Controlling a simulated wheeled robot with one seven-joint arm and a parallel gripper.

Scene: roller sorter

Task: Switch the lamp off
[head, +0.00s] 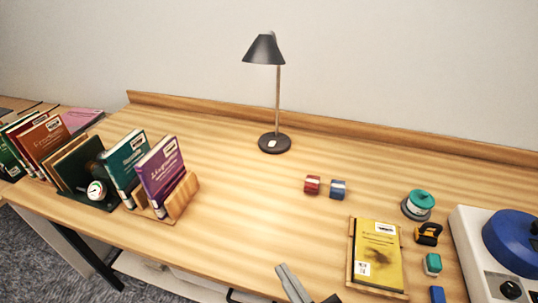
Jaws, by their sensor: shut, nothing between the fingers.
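The desk lamp (265,49) stands upright near the back of the wooden desk. It has a black cone shade, a thin pole and a round black base (274,143). A small light mark shows on the base; I cannot tell whether it is a switch. No glow shows under the shade. My gripper (281,268) is at the bottom edge of the picture, over the front of the desk, with its grey fingers together and empty. It is well apart from the lamp, in front of it.
Books stand in wooden holders (180,202) at left. A red block (312,185) and a blue block (338,189) lie right of centre. A yellow book (377,254) lies at front right, near a teal-topped round item (419,203) and a blue-topped machine (486,282). The desk before the lamp is clear.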

